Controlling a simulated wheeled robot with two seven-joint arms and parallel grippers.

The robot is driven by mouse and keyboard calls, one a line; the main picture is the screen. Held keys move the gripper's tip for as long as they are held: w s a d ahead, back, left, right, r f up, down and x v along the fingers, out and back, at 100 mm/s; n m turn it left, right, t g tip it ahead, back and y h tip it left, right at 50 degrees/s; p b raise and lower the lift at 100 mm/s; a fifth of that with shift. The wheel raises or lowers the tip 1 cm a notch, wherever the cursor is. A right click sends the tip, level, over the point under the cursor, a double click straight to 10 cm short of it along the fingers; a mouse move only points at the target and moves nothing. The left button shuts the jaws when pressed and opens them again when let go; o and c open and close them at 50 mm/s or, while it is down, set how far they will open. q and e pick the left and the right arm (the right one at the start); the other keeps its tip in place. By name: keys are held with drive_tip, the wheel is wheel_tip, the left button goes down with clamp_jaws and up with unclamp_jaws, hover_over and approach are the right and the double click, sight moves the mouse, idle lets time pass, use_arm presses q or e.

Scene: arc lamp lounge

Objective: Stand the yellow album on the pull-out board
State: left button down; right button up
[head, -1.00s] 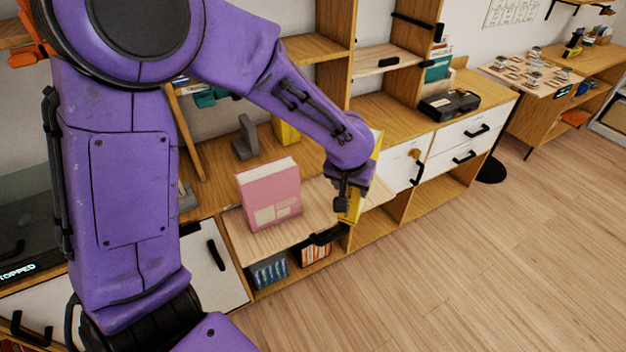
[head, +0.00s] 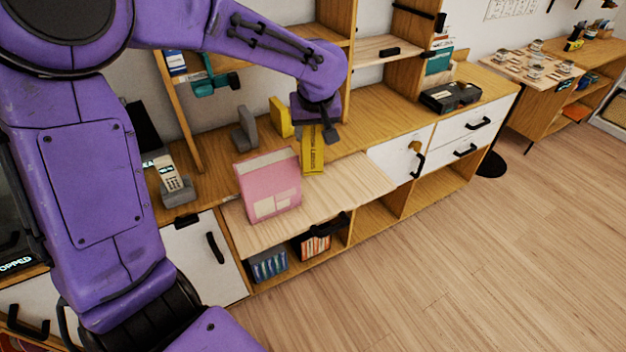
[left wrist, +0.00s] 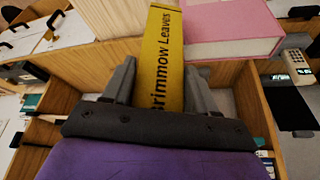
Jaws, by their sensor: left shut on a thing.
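The yellow album (head: 312,152) is in my left gripper (head: 316,128), spine facing the head camera and roughly upright. In the left wrist view the album (left wrist: 165,50) stands between the two fingers (left wrist: 160,85), its lettering partly readable. It is over the back part of the pale pull-out board (head: 345,195), just right of the pink album (head: 268,188). I cannot tell whether its lower edge touches the board. The pink album (left wrist: 235,28) also shows in the left wrist view. My right gripper is out of view.
A grey bookend (head: 245,130) and another yellow object (head: 280,118) stand on the cabinet top behind. A phone (head: 170,180) is to the left. The board's right part is bare. A black box (head: 450,97) lies farther right.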

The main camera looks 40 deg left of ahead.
use_arm(q)
wheel_tip(320, 180, down, 16)
drive_tip(key=shift+r, duration=0.25)
drive_tip(key=shift+s, duration=0.1)
drive_tip(key=shift+c, duration=1.6)
unclamp_jaws()
drive_tip(key=shift+s+d, duration=0.1)
